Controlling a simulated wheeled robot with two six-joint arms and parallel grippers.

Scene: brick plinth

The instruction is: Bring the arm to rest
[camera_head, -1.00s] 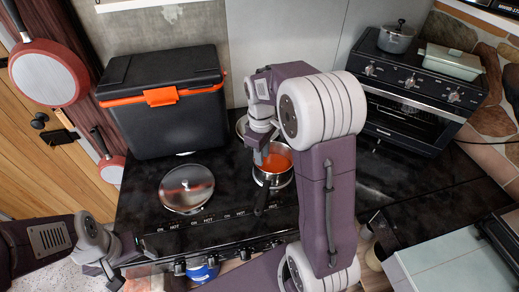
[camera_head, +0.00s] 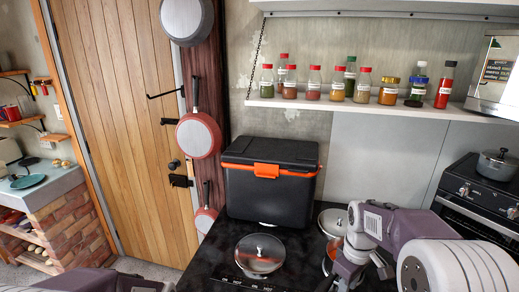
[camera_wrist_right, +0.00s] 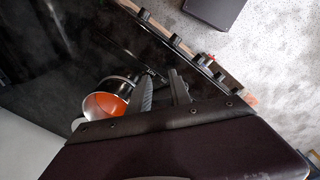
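My right gripper (camera_wrist_right: 162,88) shows two dark fingers standing apart, with no thing clearly held between them. In the head view my right arm's wrist (camera_head: 362,240) is over the stove, beside a small pot (camera_head: 330,256) that it partly hides. The pot with orange-red contents (camera_wrist_right: 108,103) lies just left of the fingers in the right wrist view. Part of my left arm (camera_head: 90,282) shows at the bottom left edge of the head view; its gripper is out of frame.
A black cooler (camera_head: 268,190) with an orange latch stands behind the hob. A round lid (camera_head: 260,254) lies on the black hob top. A shelf (camera_head: 350,107) holds several spice jars. Pans hang beside a wooden door (camera_head: 130,120). An oven with a pot (camera_head: 497,165) stands at right.

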